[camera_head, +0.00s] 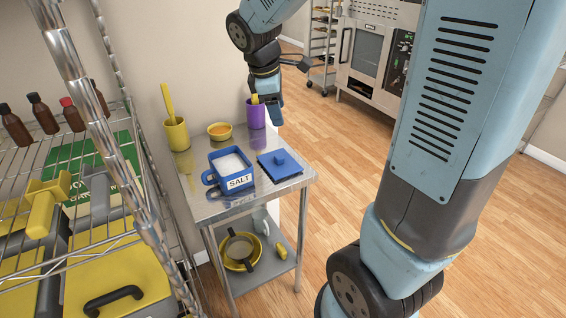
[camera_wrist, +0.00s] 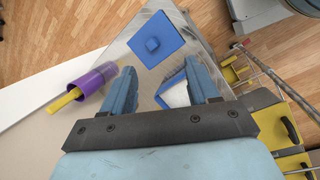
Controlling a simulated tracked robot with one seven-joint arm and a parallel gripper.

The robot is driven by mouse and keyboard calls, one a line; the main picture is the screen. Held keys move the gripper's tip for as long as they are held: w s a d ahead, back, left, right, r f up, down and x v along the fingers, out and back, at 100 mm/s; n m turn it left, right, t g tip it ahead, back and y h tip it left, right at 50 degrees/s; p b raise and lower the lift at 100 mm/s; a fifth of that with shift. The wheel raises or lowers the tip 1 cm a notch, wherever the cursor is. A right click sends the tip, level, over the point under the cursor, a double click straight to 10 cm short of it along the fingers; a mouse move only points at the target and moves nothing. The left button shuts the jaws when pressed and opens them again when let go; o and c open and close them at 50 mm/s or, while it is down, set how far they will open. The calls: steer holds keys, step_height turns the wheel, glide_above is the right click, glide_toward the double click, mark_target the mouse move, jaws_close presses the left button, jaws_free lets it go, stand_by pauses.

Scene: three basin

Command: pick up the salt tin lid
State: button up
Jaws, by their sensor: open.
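The salt tin lid (camera_head: 280,165) is a blue square plate with a raised knob, lying flat on the small metal table (camera_head: 210,212), to the right of the tin. The open blue salt tin (camera_head: 230,172) has a SALT label and white salt inside. My gripper (camera_head: 275,112) is above the table's back right, near the purple cup, clear of the lid. In the wrist view, the lid (camera_wrist: 155,41) lies ahead of the open, empty gripper (camera_wrist: 157,80). The tin (camera_wrist: 173,92) is partly hidden behind the right finger.
A purple cup (camera_head: 256,114) with a yellow handle in it stands at the back, near my gripper. A yellow cup (camera_head: 176,133) and a small bowl (camera_head: 219,131) stand along the wall. A wire rack (camera_head: 60,150) stands left. The tabletop's front is clear.

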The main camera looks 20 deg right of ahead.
mark_target(277, 156)
steer(key=w+a+f+n+g+h, duration=0.1)
steer(key=w+a+f+n, duration=0.2)
steer(key=w+f+n, duration=0.4)
steer(key=shift+m, duration=0.4)
steer(key=x, duration=1.4)
steer(key=shift+f, duration=0.2)
jaws_close()
steer(key=shift+r, duration=0.15)
